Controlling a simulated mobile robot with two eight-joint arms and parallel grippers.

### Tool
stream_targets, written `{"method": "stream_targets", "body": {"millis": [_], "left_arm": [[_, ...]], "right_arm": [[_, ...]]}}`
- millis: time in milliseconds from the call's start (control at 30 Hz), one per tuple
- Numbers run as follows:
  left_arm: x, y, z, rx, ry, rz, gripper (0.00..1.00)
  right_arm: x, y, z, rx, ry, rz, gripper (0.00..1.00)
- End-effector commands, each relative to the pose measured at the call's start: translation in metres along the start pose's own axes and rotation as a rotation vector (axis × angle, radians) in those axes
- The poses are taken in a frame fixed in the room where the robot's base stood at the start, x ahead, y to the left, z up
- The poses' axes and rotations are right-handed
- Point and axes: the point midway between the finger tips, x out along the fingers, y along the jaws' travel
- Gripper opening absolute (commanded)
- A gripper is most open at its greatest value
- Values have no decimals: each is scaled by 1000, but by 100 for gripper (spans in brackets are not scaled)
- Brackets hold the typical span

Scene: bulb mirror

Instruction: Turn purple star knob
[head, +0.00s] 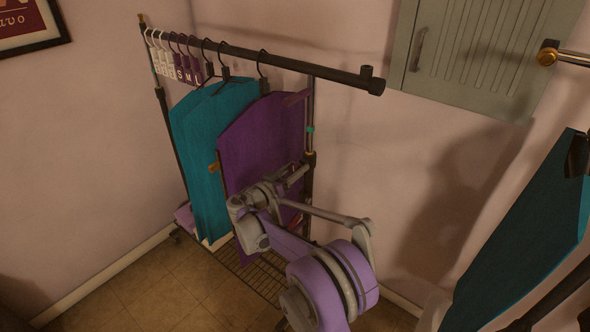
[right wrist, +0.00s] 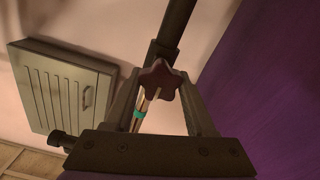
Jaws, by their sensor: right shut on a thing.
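The dark purple star knob (right wrist: 160,80) shows in the right wrist view on the rack's upright post, near the joint where a thicker dark tube begins. My right gripper (right wrist: 159,88) has one finger on each side of the knob and is shut on it. In the head view my right gripper (head: 298,174) reaches to the near post of the clothes rack, in front of the purple board-like garment. The knob is not clear there, hidden by the gripper and post. My left gripper is not in view.
The rack's top rail (head: 290,63) carries size tags, a teal garment (head: 205,150) and a purple garment (head: 262,140) close beside my right gripper. A grey-green cabinet (head: 470,50) hangs on the wall. Another teal garment (head: 525,235) stands at the right. Floor shows at lower left.

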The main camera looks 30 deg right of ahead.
Motion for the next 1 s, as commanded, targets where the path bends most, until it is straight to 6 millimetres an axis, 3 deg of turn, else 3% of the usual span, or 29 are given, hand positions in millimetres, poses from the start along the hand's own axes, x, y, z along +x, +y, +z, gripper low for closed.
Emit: {"method": "stream_targets", "body": {"millis": [467,1000], "left_arm": [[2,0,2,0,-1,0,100],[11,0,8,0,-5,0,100]], "right_arm": [[0,0,0,-95,0,0,0],[0,-2,2,-565,-1,0,0]]}}
